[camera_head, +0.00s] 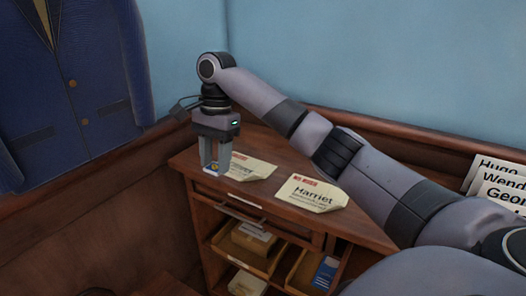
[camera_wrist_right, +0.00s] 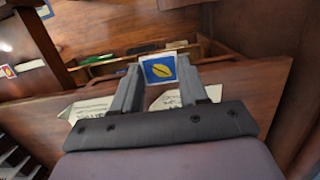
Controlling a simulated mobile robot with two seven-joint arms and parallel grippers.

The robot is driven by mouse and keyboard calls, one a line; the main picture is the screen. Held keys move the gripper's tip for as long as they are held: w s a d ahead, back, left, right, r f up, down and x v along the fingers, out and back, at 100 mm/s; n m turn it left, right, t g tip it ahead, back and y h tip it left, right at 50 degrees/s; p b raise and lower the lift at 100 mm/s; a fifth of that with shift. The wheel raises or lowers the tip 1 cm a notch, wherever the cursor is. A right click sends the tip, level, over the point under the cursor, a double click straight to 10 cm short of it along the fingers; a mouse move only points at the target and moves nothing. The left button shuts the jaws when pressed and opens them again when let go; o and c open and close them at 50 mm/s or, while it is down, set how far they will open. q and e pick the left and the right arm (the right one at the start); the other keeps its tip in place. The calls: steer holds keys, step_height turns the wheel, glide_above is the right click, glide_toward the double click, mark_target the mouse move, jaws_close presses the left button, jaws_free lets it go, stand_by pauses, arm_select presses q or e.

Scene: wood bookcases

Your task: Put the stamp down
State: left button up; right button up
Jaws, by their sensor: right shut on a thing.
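The stamp (camera_wrist_right: 159,70) is a small square with a white border, a blue field and a yellow shape. It is between the fingertips of my right gripper (camera_head: 215,165), which is shut on it. In the head view the stamp (camera_head: 214,169) shows at the fingertips, low over the left corner of the wooden cabinet top (camera_head: 262,205). I cannot tell whether it touches the top. A paper (camera_head: 252,168) lies just right of the fingers, partly hidden by them. A second paper (camera_head: 312,193) reading "Harriet" lies further right. My left gripper is not in view.
Below the top are a drawer with a handle (camera_head: 240,217) and open compartments holding boxes (camera_head: 253,238) and a blue item (camera_head: 325,272). Name cards (camera_head: 500,185) stand at the far right. A blue jacket (camera_head: 70,90) hangs at the left. Walls close off the back.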

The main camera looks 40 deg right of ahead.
steer(key=w+d+r+m+t+p, duration=0.1)
steer(key=w+d+r+m+p, duration=0.1)
steer(key=d+r+m+p, duration=0.55)
step_height(320, 180, up, 4)
steer(key=m+t+h+p, duration=0.1)
steer(key=m+p, duration=0.3)
steer(key=m, duration=0.7)
glide_above(263, 168)
steer(key=f, duration=1.4)
steer(key=shift+s+f, duration=0.3)
steer(key=shift+s, duration=0.05)
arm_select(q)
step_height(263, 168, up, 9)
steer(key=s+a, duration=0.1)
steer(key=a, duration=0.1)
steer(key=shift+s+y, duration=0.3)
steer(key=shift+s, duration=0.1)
arm_select(e)
steer(key=shift+f, duration=2.45)
steer(key=shift+f, duration=0.15)
steer(key=o, duration=1)
